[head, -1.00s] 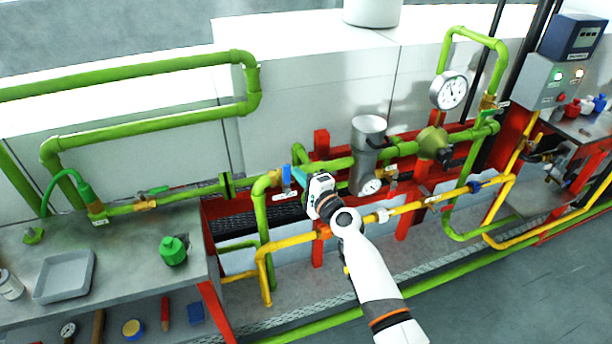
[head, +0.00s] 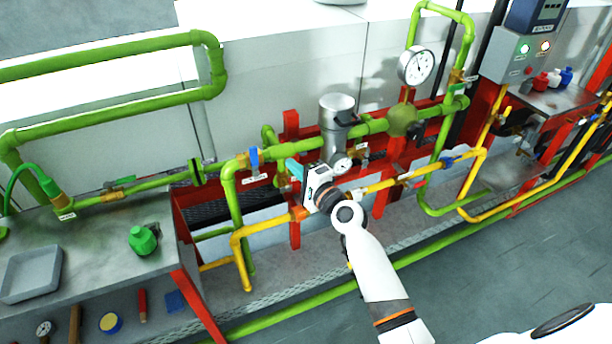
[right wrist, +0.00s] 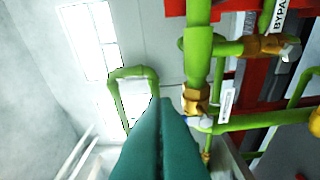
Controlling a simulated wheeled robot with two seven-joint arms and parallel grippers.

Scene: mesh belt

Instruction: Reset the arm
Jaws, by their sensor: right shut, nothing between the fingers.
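My right gripper (head: 294,168) has teal fingers and points toward the green pipes from the middle of the head view. Its fingers lie together with nothing between them. In the right wrist view the closed teal fingers (right wrist: 160,135) fill the lower middle, with green pipes beyond. A blue-handled valve (head: 254,160) on the green pipe stands just left of the fingers in the head view. My white right arm (head: 380,275) reaches up from the bottom. My left gripper does not show.
Green pipes (head: 120,190), yellow pipes (head: 390,184) and a red frame (head: 295,235) surround the gripper. A gauge (head: 417,67) and a metal cylinder (head: 337,125) stand to its right. A workbench at left holds a grey tray (head: 12,290) and a green object (head: 143,239). Floor is clear at lower right.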

